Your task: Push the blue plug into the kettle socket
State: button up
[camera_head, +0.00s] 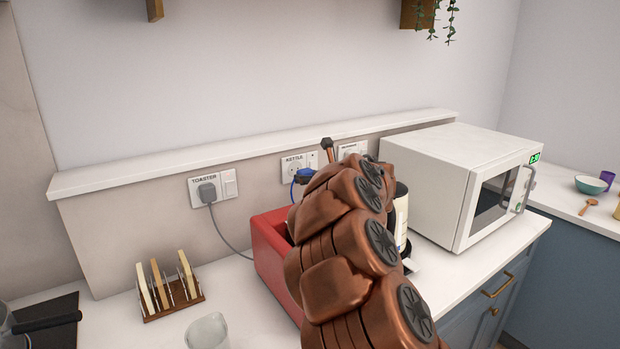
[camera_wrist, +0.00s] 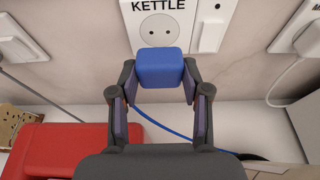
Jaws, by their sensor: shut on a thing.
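The blue plug (camera_wrist: 160,68) is held between the two fingers of my gripper (camera_wrist: 160,86), which is shut on it. A blue cord trails down from it to the right in the wrist view. The kettle socket (camera_wrist: 163,28), a white plate labelled KETTLE with two round holes, is on the wall just beyond the plug and slightly above it in the picture. Its holes are uncovered. In the head view the plug (camera_head: 303,176) shows just below the kettle socket (camera_head: 294,164), partly hidden by my copper arm. Whether the plug touches the plate I cannot tell.
A red box-shaped thing (camera_head: 268,251) stands below the sockets. The toaster socket (camera_head: 225,188), left, holds a grey plug (camera_head: 207,193); another labelled socket (camera_head: 352,150) is right. A white microwave (camera_head: 455,180), toast rack (camera_head: 169,290) and glass (camera_head: 207,332) stand on the counter.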

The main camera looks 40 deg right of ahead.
jog(key=shift+w+d+p, duration=0.1)
jog(key=shift+w+p, duration=0.65)
jog(key=shift+w, duration=0.9)
jog(key=shift+b, duration=0.85)
dwell(0.9)
jog(key=shift+w+r, duration=0.1)
jog(key=shift+w, duration=0.35)
dwell(0.6)
jog(key=o, duration=1.2)
jog(key=shift+c, duration=0.2)
send_near(308, 173)
jog(key=shift+w, duration=0.95)
